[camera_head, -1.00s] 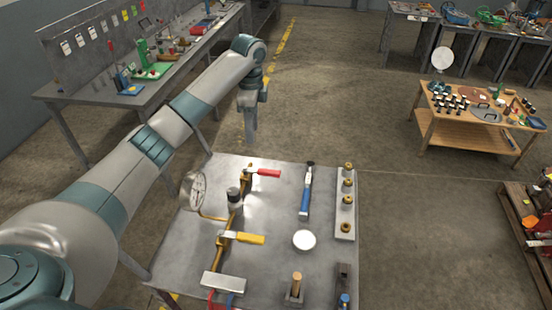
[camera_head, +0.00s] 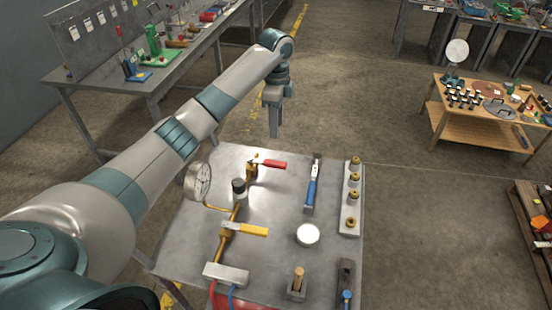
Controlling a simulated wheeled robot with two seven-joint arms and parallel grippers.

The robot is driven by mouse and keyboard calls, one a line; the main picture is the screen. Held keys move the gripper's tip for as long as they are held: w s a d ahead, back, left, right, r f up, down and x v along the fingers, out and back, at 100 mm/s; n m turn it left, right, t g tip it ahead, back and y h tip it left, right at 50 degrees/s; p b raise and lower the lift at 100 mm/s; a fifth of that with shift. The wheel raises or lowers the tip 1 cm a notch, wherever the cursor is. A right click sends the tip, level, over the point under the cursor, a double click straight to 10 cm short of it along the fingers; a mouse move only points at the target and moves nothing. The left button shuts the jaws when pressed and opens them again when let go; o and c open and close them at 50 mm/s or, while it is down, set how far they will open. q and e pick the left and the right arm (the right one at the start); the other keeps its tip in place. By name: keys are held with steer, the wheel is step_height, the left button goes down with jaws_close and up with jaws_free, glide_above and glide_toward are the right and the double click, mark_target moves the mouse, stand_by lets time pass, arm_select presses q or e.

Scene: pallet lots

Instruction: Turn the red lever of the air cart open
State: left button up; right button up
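The air cart's grey metal top (camera_head: 275,215) is low in the middle of the view. A brass pipe runs along its left part, with a round gauge (camera_head: 198,181) at its left side. The red lever (camera_head: 273,164) sits on the valve at the pipe's far end and points right, across the pipe. A yellow lever (camera_head: 252,230) on a nearer valve also points right. My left gripper (camera_head: 274,128) hangs pointing down beyond the cart's far edge in the picture, above the red lever and apart from it. Its finger gap cannot be made out. My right gripper is out of view.
On the cart are a blue-handled hammer (camera_head: 312,185), a white round disc (camera_head: 308,235), a rack with brass fittings (camera_head: 350,205) and a grey block with hoses (camera_head: 226,275). A workbench (camera_head: 170,75) stands behind my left arm.

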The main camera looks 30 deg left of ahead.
mark_target(276, 163)
arm_select(q)
step_height(276, 163, down, 14)
steer(key=p, duration=0.3)
steer(key=shift+p, duration=0.4)
steer(key=shift+f, duration=0.7)
jaws_close()
